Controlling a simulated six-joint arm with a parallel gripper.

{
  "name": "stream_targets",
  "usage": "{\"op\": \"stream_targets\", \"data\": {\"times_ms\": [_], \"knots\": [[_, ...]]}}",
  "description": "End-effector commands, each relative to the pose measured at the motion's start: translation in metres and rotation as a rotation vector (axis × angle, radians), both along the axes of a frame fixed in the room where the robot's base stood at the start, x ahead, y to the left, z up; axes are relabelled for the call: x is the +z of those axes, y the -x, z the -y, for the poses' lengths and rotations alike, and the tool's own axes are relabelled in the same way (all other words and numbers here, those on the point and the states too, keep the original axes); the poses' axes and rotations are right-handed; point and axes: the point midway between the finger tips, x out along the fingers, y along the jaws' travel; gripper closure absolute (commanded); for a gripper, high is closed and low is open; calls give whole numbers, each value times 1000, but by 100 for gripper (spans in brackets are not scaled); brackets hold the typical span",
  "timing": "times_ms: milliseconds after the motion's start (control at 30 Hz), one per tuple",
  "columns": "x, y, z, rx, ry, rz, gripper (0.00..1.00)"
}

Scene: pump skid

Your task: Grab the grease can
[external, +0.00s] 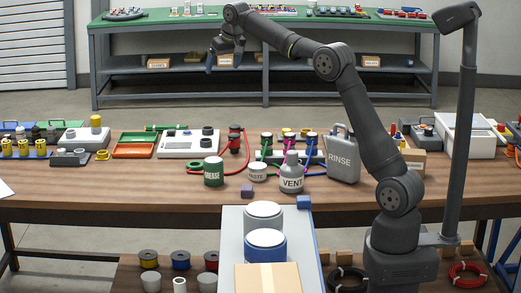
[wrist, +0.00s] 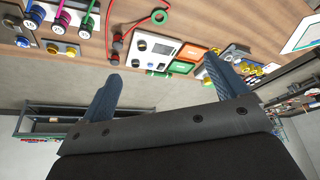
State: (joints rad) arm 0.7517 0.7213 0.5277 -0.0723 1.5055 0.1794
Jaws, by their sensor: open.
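The grease can (external: 213,172) is a small dark green cylinder with a pale lid and the word GREASE. It stands upright on the wooden bench in the external view, left of the white WASTE tub. My gripper (external: 224,62) is raised high above and behind it, well apart from it. In the wrist view my gripper (wrist: 160,75) shows two blue fingers spread wide with nothing between them. I cannot make out the grease can in the wrist view.
The VENT bottle (external: 291,175), WASTE tub (external: 257,172) and RINSE jug (external: 342,155) stand right of the can. A purple block (external: 247,190) lies in front. A green ring (external: 195,166) is close by its left. The bench front left is mostly clear.

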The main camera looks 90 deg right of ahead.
Motion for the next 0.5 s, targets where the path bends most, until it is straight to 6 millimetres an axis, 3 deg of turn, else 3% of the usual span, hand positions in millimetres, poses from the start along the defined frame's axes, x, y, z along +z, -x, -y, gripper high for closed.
{"op": "stream_targets", "data": {"times_ms": [167,400,500], "knots": [[-59,1,-2,1,-7,-6,9],[-169,1,-2,2,-6,-5,9],[-201,0,-2,2,-4,-4,9]]}}
